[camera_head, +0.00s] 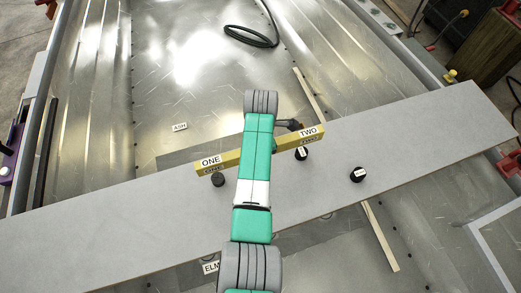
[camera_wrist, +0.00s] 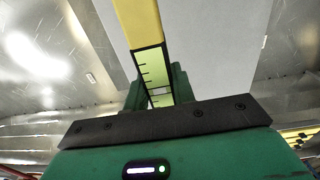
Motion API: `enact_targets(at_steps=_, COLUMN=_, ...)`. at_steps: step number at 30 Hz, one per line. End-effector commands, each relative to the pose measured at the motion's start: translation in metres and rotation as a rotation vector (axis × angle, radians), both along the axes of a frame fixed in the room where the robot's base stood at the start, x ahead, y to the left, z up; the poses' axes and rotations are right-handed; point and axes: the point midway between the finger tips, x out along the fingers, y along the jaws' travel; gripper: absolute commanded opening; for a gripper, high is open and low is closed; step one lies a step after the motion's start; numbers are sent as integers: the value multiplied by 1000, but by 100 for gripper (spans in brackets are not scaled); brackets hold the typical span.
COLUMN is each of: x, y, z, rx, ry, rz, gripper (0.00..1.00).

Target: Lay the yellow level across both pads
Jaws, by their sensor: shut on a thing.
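The yellow level (camera_head: 222,162) lies crosswise in the head view, with a label ONE on its left end and TWO on its right end. My arm hides its middle. In the wrist view the level (camera_wrist: 138,25), with a pale green marked strip, runs between the fingers of my gripper (camera_wrist: 157,88), which is shut on it. A round black pad (camera_head: 218,180) shows just below the ONE end, and another black pad (camera_head: 301,154) just below the TWO end. I cannot tell whether the level touches them or hangs above.
A long grey board (camera_head: 430,130) lies diagonally across the metal hull and carries the pads. A third black labelled piece (camera_head: 357,175) stands to the right. A black cable coil (camera_head: 250,38) lies at the back. Thin wooden strips (camera_head: 380,235) lie near the board.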

Motion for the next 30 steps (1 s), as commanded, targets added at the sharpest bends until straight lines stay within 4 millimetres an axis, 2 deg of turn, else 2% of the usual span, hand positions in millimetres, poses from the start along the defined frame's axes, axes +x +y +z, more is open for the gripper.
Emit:
enact_targets(at_steps=24, x=0, y=0, z=-64, rx=1, ry=-2, rz=0, gripper=0)
enact_targets(at_steps=30, x=0, y=-1, z=-73, rx=-1, ry=-1, rz=1, gripper=0)
